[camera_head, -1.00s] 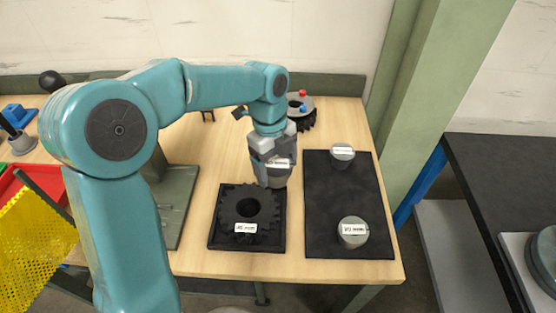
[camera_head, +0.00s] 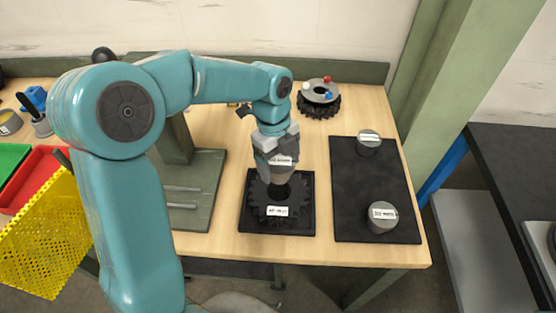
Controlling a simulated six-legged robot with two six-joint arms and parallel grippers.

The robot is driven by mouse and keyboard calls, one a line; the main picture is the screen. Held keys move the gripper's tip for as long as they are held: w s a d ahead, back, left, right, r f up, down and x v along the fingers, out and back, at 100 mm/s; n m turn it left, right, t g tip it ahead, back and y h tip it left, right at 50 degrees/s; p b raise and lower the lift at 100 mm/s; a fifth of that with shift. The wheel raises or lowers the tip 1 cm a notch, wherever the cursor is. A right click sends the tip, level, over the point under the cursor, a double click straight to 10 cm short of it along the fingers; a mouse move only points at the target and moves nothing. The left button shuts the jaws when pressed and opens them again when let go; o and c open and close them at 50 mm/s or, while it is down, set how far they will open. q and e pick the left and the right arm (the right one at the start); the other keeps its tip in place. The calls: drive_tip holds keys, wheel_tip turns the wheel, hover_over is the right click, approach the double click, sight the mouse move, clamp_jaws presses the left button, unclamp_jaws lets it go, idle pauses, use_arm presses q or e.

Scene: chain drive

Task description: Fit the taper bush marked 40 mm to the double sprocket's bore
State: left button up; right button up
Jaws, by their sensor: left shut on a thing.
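The double sprocket (camera_head: 291,208) is a dark toothed wheel with a round bore, lying on a black square tray (camera_head: 306,228). A white label is on its front. My left gripper (camera_head: 276,172) is shut on a grey taper bush (camera_head: 281,172) with a white label, too small to read. The bush is above the back part of the sprocket, close to the bore; I cannot tell whether it touches. Two other grey labelled bushes stand on a black mat to the right, one at the back (camera_head: 369,147) and one at the front (camera_head: 382,222). My right gripper is not in view.
A green metal stand (camera_head: 205,190) is left of the tray. Red and yellow bins (camera_head: 40,235) are at the far left. A green post rises at the right.

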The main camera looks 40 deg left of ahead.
use_arm(q)
drive_tip(key=shift+a+f+b, duration=0.1)
drive_tip(key=shift+f+b, duration=0.2)
wheel_tip(320, 180, down, 5)
drive_tip(key=b, duration=0.4)
drive_tip(key=shift+f, duration=0.1)
idle(1.4)
drive_tip(key=shift+f+b, duration=1.05)
drive_tip(key=shift+f, duration=0.5)
drive_tip(key=o, duration=1.4)
drive_tip(key=r, duration=0.5)
drive_tip(key=a+r+p, duration=0.1)
drive_tip(key=r, duration=0.5)
drive_tip(key=a+r, duration=0.1)
drive_tip(key=r, duration=0.4)
drive_tip(key=shift+w+r, duration=0.15)
drive_tip(key=shift+w, duration=0.05)
